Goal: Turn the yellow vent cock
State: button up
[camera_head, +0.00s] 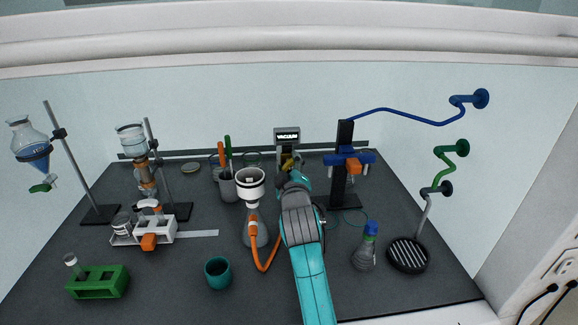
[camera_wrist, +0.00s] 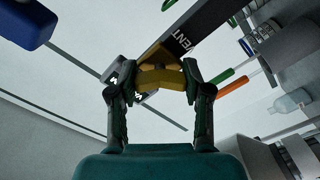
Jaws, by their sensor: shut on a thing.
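The yellow vent cock (camera_wrist: 160,72) shows in the wrist view, next to a dark panel marked VENT (camera_wrist: 192,38). My gripper (camera_wrist: 157,85) has one finger on each side of the cock and is shut on it. In the head view my gripper (camera_head: 292,178) is at the back of the bench, in front of the grey vacuum unit (camera_head: 287,136). A small part of the yellow cock (camera_head: 287,162) shows there above the gripper. The rest of it is hidden by my arm.
A filter flask (camera_head: 257,232) with an orange hose stands left of my arm. A dark stand with a blue clamp (camera_head: 345,160) is close on the right. A teal cup (camera_head: 218,273) and a blue-capped bottle (camera_head: 366,250) stand nearer the front.

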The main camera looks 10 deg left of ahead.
jog(key=n, duration=0.3)
jog(key=shift+n, duration=2.2)
jog(key=o, duration=1.2)
jog(key=v, duration=1.2)
